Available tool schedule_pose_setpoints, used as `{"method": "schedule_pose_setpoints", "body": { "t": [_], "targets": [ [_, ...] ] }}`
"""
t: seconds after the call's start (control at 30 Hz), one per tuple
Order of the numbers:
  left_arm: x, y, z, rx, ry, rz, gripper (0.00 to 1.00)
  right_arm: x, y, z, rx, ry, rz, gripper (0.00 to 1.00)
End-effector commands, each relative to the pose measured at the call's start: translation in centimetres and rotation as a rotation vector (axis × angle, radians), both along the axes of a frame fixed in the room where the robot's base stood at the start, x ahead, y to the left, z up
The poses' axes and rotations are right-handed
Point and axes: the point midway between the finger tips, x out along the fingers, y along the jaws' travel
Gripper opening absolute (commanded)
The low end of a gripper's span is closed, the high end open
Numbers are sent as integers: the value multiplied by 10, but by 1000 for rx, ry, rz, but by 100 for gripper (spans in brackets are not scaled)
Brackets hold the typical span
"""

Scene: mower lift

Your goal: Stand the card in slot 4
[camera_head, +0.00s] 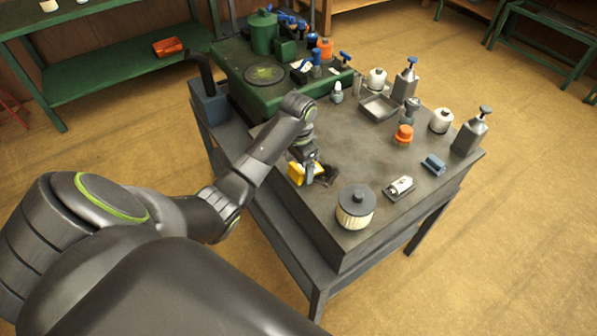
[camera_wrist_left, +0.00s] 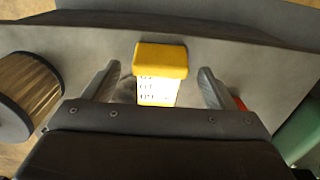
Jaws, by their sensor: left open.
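My left gripper (camera_head: 308,178) is low over the near left part of the grey table. In the left wrist view its two fingers (camera_wrist_left: 159,70) are open. A yellow object (camera_head: 296,173) with a white face bearing dark marks sits between and slightly beyond the fingertips; it also shows in the left wrist view (camera_wrist_left: 161,58). A gap shows on each side of it. I cannot tell whether this is the card. I cannot make out a numbered slot. My right gripper is not in view.
A pleated filter (camera_head: 355,208) stands at the near table corner. A small pale device (camera_head: 400,187), a blue part (camera_head: 433,164), an orange cap (camera_head: 404,134) and grey bottles (camera_head: 470,134) stand to the right. A green mower deck (camera_head: 264,98) fills the back left.

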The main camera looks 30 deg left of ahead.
Motion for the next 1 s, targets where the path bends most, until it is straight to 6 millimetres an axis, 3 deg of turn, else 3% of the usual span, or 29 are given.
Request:
{"method": "schedule_pose_setpoints", "body": {
  "t": [0.13, 0.5, 0.77, 0.87, 1.0],
  "targets": [
    [0, 0, 0, 0, 0, 0, 76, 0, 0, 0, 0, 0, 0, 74],
    [0, 0, 0, 0, 0, 0, 27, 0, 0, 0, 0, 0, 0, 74],
    [0, 0, 4, 1, -1, 0, 25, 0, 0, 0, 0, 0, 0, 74],
    [1, 1, 14, 1, -4, 1, 25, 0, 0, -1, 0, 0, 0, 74],
    [2, 0, 45, 1, -6, -1, 25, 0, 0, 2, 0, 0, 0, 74]
  ]
}}
